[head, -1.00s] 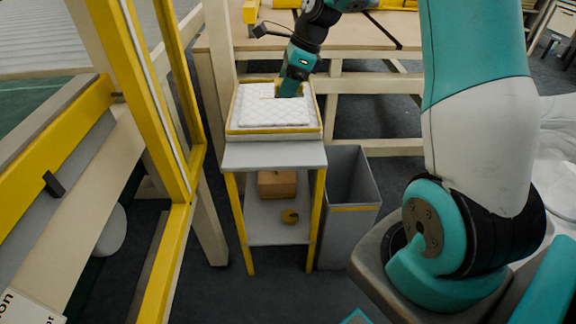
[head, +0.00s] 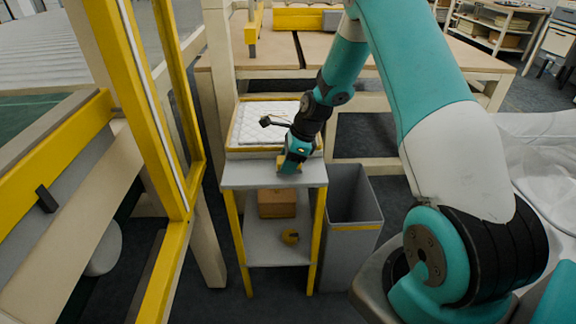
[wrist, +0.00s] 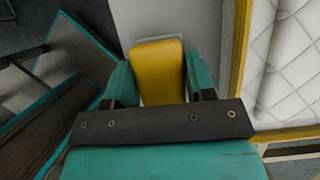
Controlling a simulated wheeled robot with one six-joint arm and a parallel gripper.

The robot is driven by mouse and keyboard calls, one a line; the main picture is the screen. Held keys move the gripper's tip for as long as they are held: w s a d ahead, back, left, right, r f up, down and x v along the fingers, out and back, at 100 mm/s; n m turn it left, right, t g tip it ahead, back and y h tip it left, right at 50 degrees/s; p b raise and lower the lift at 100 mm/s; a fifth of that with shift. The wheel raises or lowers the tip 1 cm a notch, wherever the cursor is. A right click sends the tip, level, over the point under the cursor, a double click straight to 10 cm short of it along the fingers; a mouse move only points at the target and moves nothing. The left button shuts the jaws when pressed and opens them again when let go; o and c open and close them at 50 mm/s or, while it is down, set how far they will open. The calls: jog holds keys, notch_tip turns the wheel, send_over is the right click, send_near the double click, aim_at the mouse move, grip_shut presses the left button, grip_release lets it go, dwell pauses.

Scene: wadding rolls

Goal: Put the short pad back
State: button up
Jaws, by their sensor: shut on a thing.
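The block may be the short pad; I cannot tell for sure. It is at or just above the grey top; contact is hidden. A white quilted pad (head: 262,121) lies in a yellow-rimmed tray (head: 235,152) behind the gripper. The quilted pad also shows at the right of the wrist view (wrist: 288,60).
A grey bin (head: 350,195) stands right of the stand. A yellow frame (head: 155,100) rises at the left. The front of the grey top is clear.

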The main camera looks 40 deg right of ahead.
jog(key=shift+f, duration=0.75)
jog(key=shift+f, duration=0.15)
jog(key=o, duration=0.9)
